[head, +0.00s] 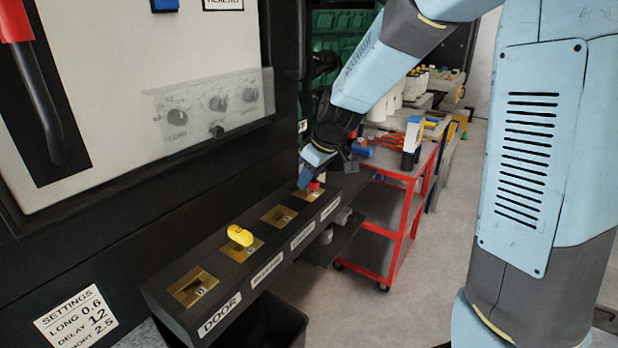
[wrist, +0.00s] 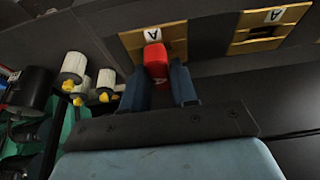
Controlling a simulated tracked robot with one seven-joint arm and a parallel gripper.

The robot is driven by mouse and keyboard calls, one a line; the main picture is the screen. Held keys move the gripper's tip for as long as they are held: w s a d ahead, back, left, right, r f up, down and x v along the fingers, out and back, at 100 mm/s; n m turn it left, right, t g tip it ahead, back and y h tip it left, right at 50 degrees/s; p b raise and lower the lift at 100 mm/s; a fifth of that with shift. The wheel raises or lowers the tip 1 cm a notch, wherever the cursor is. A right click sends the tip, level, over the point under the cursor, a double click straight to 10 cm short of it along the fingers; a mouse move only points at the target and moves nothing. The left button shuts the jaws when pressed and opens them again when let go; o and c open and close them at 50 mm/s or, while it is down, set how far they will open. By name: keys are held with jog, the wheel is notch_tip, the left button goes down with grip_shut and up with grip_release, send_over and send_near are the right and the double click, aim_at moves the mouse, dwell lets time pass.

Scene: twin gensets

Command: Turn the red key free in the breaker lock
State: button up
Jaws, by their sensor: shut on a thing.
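The red key (head: 315,186) stands at the far brass lock plate (head: 300,196) of the black lock box (head: 170,312). In the wrist view the red key (wrist: 154,57), marked A, shows against its brass plate (wrist: 130,40), also tagged A. My gripper (head: 308,176) reaches down onto the key from above; in the wrist view its two blue fingers (wrist: 160,78) stand either side of the key's lower part, shut on it. The fingers partly hide the key and its slot, so I cannot tell its exact turn angle.
A yellow key (head: 240,235) sits in another brass plate nearer the DOOR label (head: 220,314). A black cabinet with a red-ended handle (head: 40,100) rises at left. A red cart (head: 395,215) stands close to the right of the lock box. Grey floor is open beyond it.

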grip_shut()
jog(key=n+g, duration=0.1)
jog(key=n, duration=0.3)
jog(key=shift+y, duration=0.4)
jog(key=n+g, duration=0.2)
jog(key=n, duration=0.2)
jog(key=shift+n, duration=0.3)
jog(key=n+g, duration=0.2)
jog(key=n, duration=0.3)
jog(key=n+h, duration=0.1)
jog(key=n, duration=0.1)
jog(key=n+g, duration=0.1)
jog(key=n, duration=0.1)
jog(key=shift+n+g+h, duration=0.3)
jog(key=shift+n+h, duration=0.1)
jog(key=o, duration=0.9)
grip_release()
